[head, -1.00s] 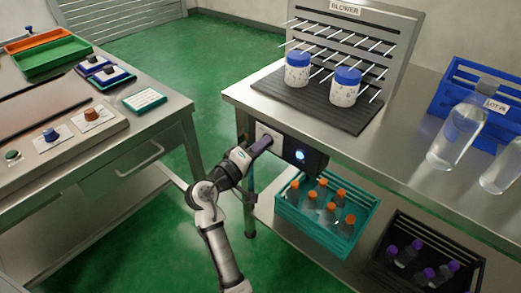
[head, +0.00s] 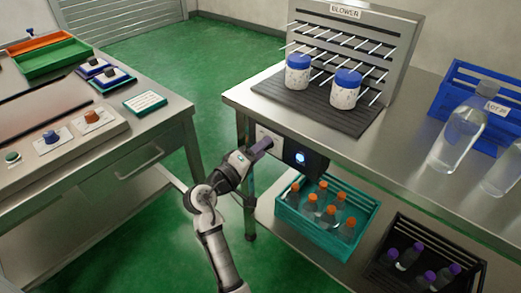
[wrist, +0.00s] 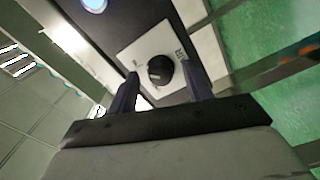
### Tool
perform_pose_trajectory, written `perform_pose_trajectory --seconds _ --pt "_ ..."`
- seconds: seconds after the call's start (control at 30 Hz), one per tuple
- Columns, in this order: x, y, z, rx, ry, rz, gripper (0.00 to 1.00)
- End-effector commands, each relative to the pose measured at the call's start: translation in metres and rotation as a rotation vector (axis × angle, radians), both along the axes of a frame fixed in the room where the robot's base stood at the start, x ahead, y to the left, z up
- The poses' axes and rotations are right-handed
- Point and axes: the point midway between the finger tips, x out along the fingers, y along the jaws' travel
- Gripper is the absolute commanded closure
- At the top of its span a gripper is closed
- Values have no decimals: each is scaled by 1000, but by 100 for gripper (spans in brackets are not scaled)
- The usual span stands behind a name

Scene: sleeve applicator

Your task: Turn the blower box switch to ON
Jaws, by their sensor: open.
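The blower box (head: 308,158) is a dark box under the front edge of the right-hand bench, with a lit blue-white round light (head: 300,158). Its switch is a black round knob (wrist: 160,70) on a white plate (wrist: 143,50) in the wrist view. My gripper (wrist: 160,88) is open, with one dark finger on each side of the knob in that view. I cannot tell whether the fingers touch it. In the head view my gripper (head: 262,146) is at the white plate and hides the knob.
The blower rack (head: 345,60) stands on the right bench with two blue-lidded jars (head: 346,88) before it. A teal crate (head: 330,232) of orange-capped bottles sits on the shelf below and right of my arm. The left bench (head: 150,130) is across an open green floor gap.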

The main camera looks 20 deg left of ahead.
Motion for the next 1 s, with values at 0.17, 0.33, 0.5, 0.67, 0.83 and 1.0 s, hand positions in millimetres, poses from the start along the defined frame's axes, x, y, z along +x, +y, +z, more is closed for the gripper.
perform_pose_trajectory --seconds 0.17,0.33,0.5,0.67,0.83,1.0 --pt "-27 10 -1 1 0 4 50" --pt "-64 25 -2 0 1 7 50" --pt "-98 37 -1 0 1 6 50" --pt "-118 43 -1 0 0 3 50" --pt "-126 46 0 0 0 2 50" --pt "-126 46 0 0 1 1 50"
